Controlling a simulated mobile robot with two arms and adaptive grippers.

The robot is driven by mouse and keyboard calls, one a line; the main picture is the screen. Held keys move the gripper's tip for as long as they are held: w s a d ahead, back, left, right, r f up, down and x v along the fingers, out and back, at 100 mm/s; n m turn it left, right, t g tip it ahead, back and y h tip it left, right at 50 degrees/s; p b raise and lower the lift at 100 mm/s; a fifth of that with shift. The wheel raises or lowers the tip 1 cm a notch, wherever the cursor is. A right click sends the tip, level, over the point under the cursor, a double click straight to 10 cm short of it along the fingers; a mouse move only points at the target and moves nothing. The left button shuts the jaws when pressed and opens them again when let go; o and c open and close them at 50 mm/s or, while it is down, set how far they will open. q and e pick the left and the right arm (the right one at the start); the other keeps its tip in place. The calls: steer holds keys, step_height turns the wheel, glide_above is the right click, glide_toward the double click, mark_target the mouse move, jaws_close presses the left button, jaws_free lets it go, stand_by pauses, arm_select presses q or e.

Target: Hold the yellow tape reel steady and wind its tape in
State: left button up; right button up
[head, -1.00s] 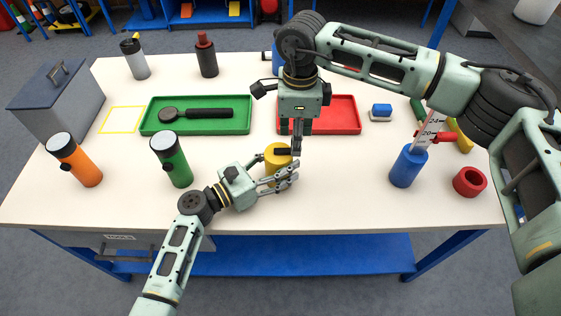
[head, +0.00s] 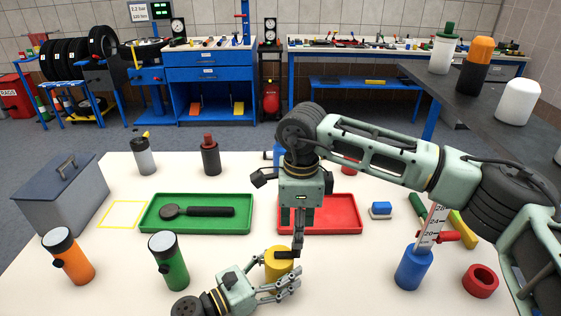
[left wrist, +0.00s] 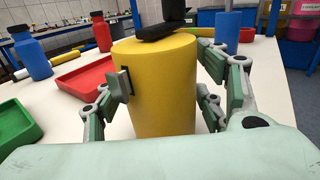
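The yellow tape reel (head: 279,264) is an upright yellow cylinder near the table's front edge. A black crank (head: 287,254) lies across its top. My left gripper (head: 276,284) has its fingers around the reel's sides, and the reel fills the space between them in the left wrist view (left wrist: 155,85). A small grey piece (left wrist: 120,86) sits at a dark slot on the reel's left side; I cannot tell whether it is a fingertip or the tape's end. No stretched yellow tape shows. My right gripper (head: 297,248) points down at the crank, and its finger opening is hidden.
A blue reel (head: 411,270) with a numbered white tape standing up and a red ring (head: 481,281) are at the right. A green tray (head: 155,222) holding a black tool and a red tray (head: 345,222) lie behind. Green (head: 170,265) and orange (head: 70,260) cylinders stand left.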

arm_select(q)
steer(key=shift+o, duration=0.9)
